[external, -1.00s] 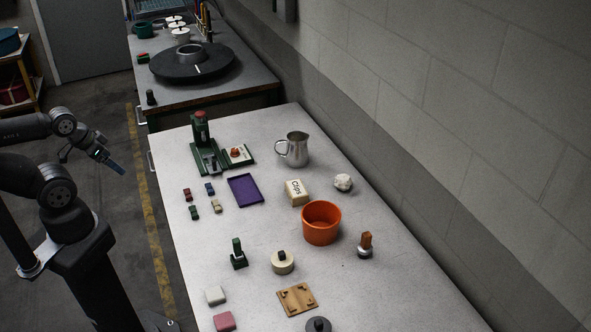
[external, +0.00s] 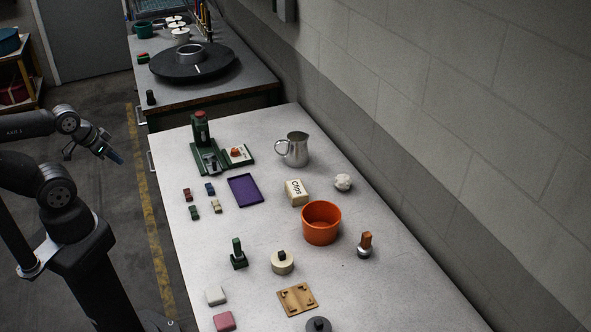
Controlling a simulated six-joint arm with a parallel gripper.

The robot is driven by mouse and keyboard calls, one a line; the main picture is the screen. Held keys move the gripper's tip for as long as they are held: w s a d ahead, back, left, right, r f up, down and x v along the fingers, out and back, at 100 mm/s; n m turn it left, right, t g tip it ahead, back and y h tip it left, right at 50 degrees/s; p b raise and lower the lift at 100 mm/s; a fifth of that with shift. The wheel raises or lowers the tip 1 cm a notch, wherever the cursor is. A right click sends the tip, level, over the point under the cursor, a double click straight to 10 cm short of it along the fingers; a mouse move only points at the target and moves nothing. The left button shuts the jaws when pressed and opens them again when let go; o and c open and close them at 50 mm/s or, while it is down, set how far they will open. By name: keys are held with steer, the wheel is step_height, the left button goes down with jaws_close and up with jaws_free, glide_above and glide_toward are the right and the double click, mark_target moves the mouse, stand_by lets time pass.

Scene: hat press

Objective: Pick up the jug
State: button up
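The jug (external: 297,150) is a shiny metal pitcher with a handle on its left side. It stands upright on the white table near the far edge, to the right of the green press. My gripper (external: 117,158) hangs off the table's left side, well apart from the jug. Its fingers are small and dark bluish in this view, and I cannot tell whether they are open or shut.
The green press (external: 201,133) stands left of the jug. A cream box marked Clips (external: 296,192), an orange bucket (external: 321,223), a white lump (external: 343,182) and a purple tray (external: 244,190) lie nearer. The wall runs along the right. A second table (external: 190,88) holds a dark turntable.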

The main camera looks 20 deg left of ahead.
steer(key=w+d+r+n+g+h, duration=0.1)
steer(key=w+d+r, duration=0.2)
steer(key=w+d, duration=0.3)
steer(key=w+d+r+n+g, duration=0.1)
steer(key=w+d+r, duration=0.25)
steer(key=w, duration=0.45)
steer(key=w+d+f+n+g+h, duration=0.1)
steer(key=w+d+n+g+h, duration=0.15)
steer(key=w+d, duration=0.65)
steer(key=w+d+f+n+g+h, duration=0.1)
steer(key=w+d+f+n+g, duration=0.3)
steer(key=w, duration=0.9)
steer(key=g+h, duration=0.3)
glide_toward(277, 152)
steer(key=shift+m+y, duration=0.25)
steer(key=shift+m, duration=0.2)
steer(key=x, duration=0.9)
steer(key=shift+w+d+f, duration=0.2)
steer(key=shift+d+f, duration=0.15)
steer(key=shift+d, duration=0.05)
jaws_close()
